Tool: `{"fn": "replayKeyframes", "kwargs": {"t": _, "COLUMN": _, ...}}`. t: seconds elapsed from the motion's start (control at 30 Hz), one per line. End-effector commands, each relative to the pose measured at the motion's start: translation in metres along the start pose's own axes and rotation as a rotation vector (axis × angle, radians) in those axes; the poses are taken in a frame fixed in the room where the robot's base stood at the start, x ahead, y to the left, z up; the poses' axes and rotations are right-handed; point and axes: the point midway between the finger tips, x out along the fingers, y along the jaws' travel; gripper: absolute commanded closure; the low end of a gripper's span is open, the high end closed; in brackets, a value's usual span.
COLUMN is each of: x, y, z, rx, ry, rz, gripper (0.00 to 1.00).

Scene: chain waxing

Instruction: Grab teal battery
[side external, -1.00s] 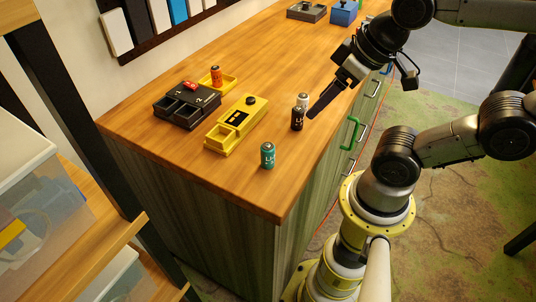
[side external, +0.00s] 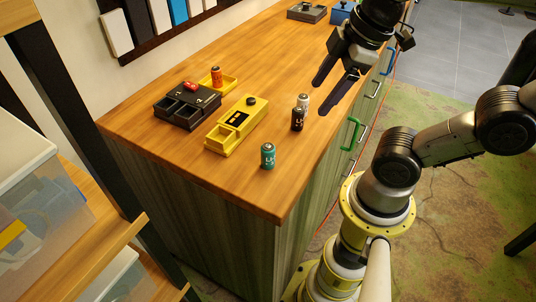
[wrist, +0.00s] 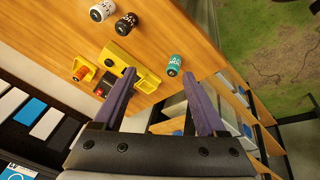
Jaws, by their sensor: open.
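The teal battery (side external: 268,156) stands upright near the front corner of the wooden counter. In the wrist view the teal battery (wrist: 174,64) shows beyond and between my fingertips, apart from them. My gripper (side external: 336,97) is open and empty, above the counter behind the black and white batteries. The gripper's two long fingers (wrist: 170,78) show in the wrist view, spread apart.
A black battery (side external: 297,119) and a white battery (side external: 304,101) stand close together between my gripper and the teal one. A yellow tester (side external: 237,124), a black box (side external: 187,106) and an orange battery (side external: 216,76) in a yellow tray (side external: 228,82) are further left.

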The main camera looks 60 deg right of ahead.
Motion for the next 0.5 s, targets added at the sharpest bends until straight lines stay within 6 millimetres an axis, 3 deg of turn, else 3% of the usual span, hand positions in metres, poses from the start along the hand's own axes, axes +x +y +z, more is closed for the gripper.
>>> {"fn": "replayKeyframes", "kwargs": {"t": 0.17, "x": -0.011, "y": 0.009, "z": -0.034, "rx": -0.478, "ry": -0.078, "rz": -0.113, "gripper": 0.26}}
{"fn": "replayKeyframes", "kwargs": {"t": 0.3, "x": -0.008, "y": 0.013, "z": -0.07, "rx": -0.842, "ry": -0.125, "rz": -0.245, "gripper": 0.26}}
{"fn": "replayKeyframes", "kwargs": {"t": 0.5, "x": 0.011, "y": 0.009, "z": -0.105, "rx": -0.998, "ry": -0.161, "rz": -0.344, "gripper": 0.26}}
